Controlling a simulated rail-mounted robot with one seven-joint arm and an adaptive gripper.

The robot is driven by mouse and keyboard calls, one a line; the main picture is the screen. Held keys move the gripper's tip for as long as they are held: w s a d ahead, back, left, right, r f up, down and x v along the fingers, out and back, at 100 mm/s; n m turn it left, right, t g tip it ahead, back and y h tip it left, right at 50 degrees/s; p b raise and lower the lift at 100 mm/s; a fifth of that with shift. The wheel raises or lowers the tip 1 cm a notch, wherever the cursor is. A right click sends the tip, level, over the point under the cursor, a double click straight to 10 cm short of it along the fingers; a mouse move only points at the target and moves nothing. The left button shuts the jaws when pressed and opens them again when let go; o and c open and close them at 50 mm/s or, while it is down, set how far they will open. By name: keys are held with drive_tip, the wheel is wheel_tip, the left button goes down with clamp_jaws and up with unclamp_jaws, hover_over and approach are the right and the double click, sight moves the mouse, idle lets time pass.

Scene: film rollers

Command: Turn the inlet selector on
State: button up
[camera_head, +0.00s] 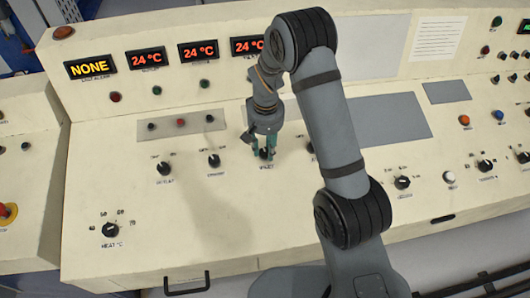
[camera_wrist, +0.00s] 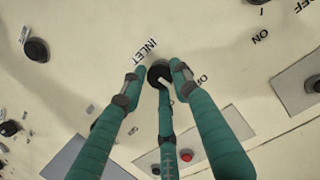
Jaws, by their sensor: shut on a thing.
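The inlet selector is a small black round knob (camera_head: 264,154) on the cream console, with its label just below it in the head view. My gripper (camera_head: 263,152) reaches down onto it from above. In the wrist view the knob (camera_wrist: 158,72) sits between the teal fingertips of my gripper (camera_wrist: 160,74), which are closed around it. The INLET label shows beside the knob there. A partly hidden label starting with "O" lies on the other side. A pale mark shows on the knob, but fingers hide part of it and I cannot tell which setting it points to.
Similar black knobs stand nearby: the outlet knob (camera_head: 165,168), another knob (camera_head: 214,160) and a heat knob (camera_head: 110,230). A row of small buttons (camera_head: 181,123) lies behind them. My arm hides part of the console to the right. The space above the panel is free.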

drive_tip(key=m+b, duration=0.3)
drive_tip(key=m+y+b, duration=0.1)
drive_tip(key=shift+f+m+b, duration=0.3)
drive_tip(key=shift+b, duration=0.1)
drive_tip(key=shift+d+r+m+y+b, duration=0.1)
drive_tip(key=shift+r+m+y+b, duration=0.05)
drive_tip(key=shift+m+b, duration=0.7)
drive_tip(key=shift+r+m+y+b, duration=0.1)
drive_tip(key=shift+m+y+b, duration=0.05)
drive_tip(key=shift+m+b, duration=0.65)
drive_tip(key=o, duration=1.1)
drive_tip(key=shift+r, duration=0.15)
drive_tip(key=r, duration=0.4)
drive_tip(key=d+r, duration=0.1)
drive_tip(key=r, duration=0.2)
drive_tip(key=d+r, duration=0.1)
drive_tip(key=r, duration=0.3)
drive_tip(key=shift+s+r, duration=0.3)
drive_tip(key=f, duration=0.4)
drive_tip(key=a+f, duration=0.1)
drive_tip(key=f, duration=0.3)
drive_tip(key=a+f, duration=0.1)
drive_tip(key=f, duration=0.3)
drive_tip(key=shift+w, duration=0.25)
